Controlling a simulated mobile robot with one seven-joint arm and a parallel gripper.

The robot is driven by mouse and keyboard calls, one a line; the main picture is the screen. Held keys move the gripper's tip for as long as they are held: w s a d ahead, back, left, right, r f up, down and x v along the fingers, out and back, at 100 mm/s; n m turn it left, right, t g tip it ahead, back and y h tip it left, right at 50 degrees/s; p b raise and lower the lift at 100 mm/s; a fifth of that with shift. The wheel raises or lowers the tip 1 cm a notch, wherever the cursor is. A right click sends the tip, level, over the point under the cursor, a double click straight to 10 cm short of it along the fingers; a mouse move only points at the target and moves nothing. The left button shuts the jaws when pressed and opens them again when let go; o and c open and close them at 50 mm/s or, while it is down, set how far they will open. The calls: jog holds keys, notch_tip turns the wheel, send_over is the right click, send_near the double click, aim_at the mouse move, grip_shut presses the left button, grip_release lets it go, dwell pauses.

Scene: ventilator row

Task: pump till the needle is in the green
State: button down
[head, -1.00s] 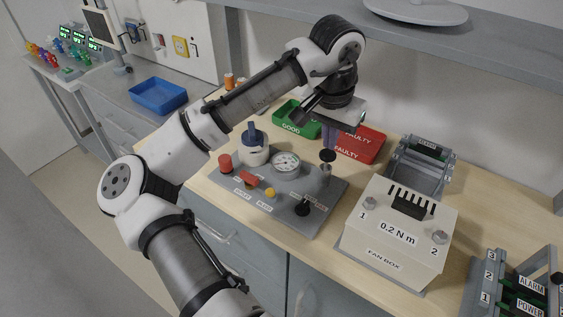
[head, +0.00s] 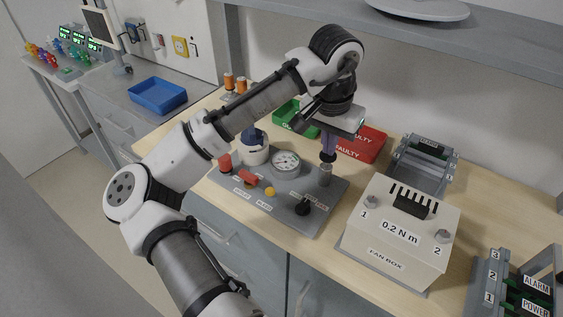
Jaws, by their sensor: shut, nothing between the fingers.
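The pump (head: 325,175) is a short silver cylinder with a black round knob (head: 327,157) on top, at the back right of a grey panel (head: 262,205). The round gauge (head: 286,162) sits left of it with a pale face; its needle is too small to read. My gripper (head: 328,149) is shut and empty, pointing down, with its purple fingers right above the black knob. The fingertips look at or very near the knob; I cannot tell whether they touch.
The panel also has a red knob (head: 225,162), a red lever (head: 248,178), a yellow button (head: 270,191) and a black knob (head: 303,207). The fan box (head: 398,235) stands close on the right. Green (head: 290,122) and red (head: 368,146) trays lie behind.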

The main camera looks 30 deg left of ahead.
jog(key=shift+f+b, duration=0.45)
jog(key=shift+f, duration=0.55)
jog(key=shift+r+p, duration=1.3)
jog(key=shift+r, duration=0.15)
jog(key=shift+f, duration=0.15)
jog(key=shift+f+b, duration=0.8)
jog(key=shift+f, duration=0.6)
jog(key=shift+r+p, duration=1.35)
jog(key=shift+r, duration=0.2)
jog(key=shift+f, duration=0.2)
